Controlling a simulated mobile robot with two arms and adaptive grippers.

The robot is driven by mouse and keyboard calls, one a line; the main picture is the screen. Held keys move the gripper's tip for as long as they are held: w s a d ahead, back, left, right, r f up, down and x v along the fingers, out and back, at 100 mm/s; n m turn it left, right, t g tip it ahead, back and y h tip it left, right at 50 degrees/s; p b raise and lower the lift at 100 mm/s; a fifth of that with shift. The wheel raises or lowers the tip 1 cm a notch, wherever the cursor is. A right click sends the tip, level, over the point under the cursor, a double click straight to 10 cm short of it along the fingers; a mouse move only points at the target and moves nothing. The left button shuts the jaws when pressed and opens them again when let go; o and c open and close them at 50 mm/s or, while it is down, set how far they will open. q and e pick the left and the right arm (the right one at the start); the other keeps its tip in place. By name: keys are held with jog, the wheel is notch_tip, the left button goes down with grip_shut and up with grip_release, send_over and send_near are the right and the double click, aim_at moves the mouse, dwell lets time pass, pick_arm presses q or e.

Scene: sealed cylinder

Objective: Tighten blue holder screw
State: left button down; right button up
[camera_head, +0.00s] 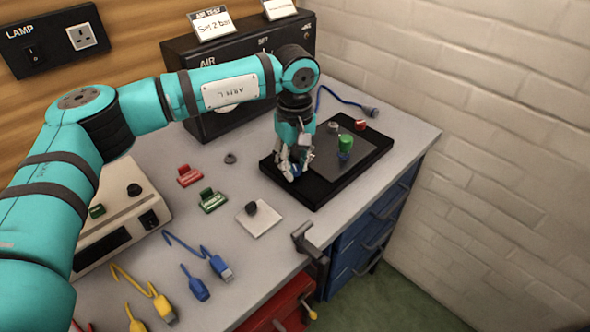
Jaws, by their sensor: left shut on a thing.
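My left gripper (290,168) comes down from above at the front left part of a black tray-like base (322,197). It is shut on a small blue piece (296,171), which looks like the blue holder screw. The fingers hide most of this piece, so its seating cannot be seen. A green cylinder (345,141) with a blue lower part stands upright on the dark plate to the right of the gripper. A red knob (360,125) and a grey round part (333,127) sit behind it. My right gripper is out of view.
A black air box (188,58) stands behind my arm. Red (189,175) and green (212,201) clips, a grey ring (230,158) and a white plate with a black knob (263,222) lie left of the base. Blue (220,267) and yellow (163,308) cables lie at the front.

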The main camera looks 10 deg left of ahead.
pick_arm(q)
jog(key=m+b, duration=0.1)
jog(key=m, duration=0.2)
jog(key=shift+w+r+m+b, duration=0.15)
jog(key=shift+m+b, duration=0.15)
jog(key=shift+b, duration=0.1)
jog(key=m+b, duration=0.1)
jog(key=m, duration=0.1)
jog(key=shift+m, duration=0.4)
jog(key=m, duration=0.3)
jog(key=shift+r+b, duration=0.1)
jog(key=shift+b, duration=0.3)
jog(key=shift+m, duration=1.6)
jog(key=shift+r, duration=0.1)
jog(key=c, duration=1.2)
grip_release()
jog(key=shift+o, duration=0.7)
jog(key=shift+f, duration=0.2)
